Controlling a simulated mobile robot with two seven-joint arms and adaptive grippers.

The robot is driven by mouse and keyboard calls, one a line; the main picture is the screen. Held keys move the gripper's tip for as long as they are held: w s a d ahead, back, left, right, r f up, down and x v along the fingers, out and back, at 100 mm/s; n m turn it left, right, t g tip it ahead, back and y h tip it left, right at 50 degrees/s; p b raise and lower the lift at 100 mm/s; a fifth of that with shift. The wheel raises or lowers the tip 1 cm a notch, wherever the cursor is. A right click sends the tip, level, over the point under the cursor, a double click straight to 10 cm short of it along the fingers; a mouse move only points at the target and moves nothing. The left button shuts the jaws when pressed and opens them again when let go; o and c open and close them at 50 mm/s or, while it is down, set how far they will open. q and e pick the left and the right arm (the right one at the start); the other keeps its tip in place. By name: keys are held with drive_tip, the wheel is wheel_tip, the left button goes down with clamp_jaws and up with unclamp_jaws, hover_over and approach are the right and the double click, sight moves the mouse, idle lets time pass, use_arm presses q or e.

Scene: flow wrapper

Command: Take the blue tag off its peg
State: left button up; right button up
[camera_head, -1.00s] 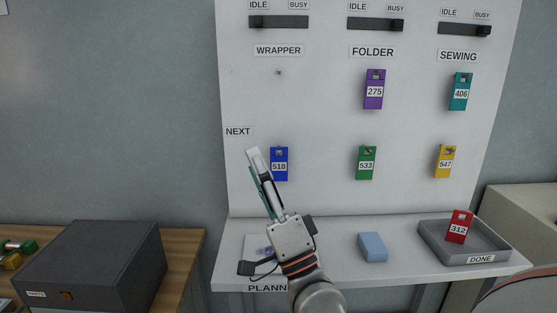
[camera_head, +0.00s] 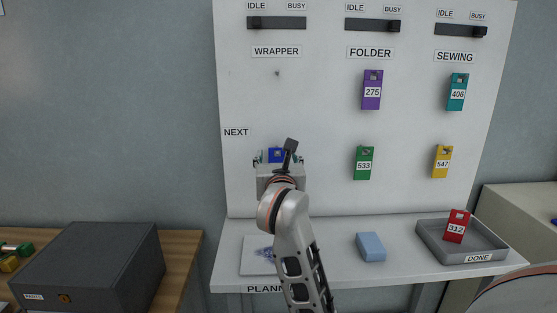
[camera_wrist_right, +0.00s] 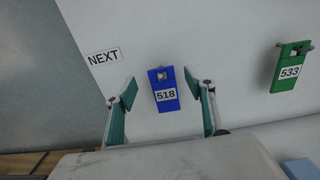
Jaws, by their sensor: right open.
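The blue tag (camera_wrist_right: 165,89), marked 518, hangs on its peg in the NEXT row of the white board. In the head view only the top of the blue tag (camera_head: 277,155) shows; my right gripper and wrist hide the rest. My right gripper (camera_wrist_right: 167,96) is open, with one finger on each side of the tag. In the right wrist view gaps show between the tag and both fingers. In the head view my right gripper (camera_head: 275,160) is in front of the tag's place below WRAPPER. My left gripper is not in view.
Green tag 533 (camera_head: 364,163) hangs to the right, then yellow tag 547 (camera_head: 442,161). Purple tag 275 (camera_head: 372,90) and teal tag 406 (camera_head: 457,92) hang above. A grey DONE tray (camera_head: 485,259) with red tag 312 (camera_head: 456,226) and a blue block (camera_head: 371,247) are on the shelf.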

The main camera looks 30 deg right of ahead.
sight(277, 142)
drive_tip(key=x, duration=0.6)
drive_tip(key=shift+d, duration=0.1)
drive_tip(key=c, duration=1.2)
drive_tip(key=shift+r+p, duration=0.35)
drive_tip(key=shift+r, duration=0.1)
drive_tip(key=shift+p+v, duration=1.1)
drive_tip(key=shift+v, duration=3.35)
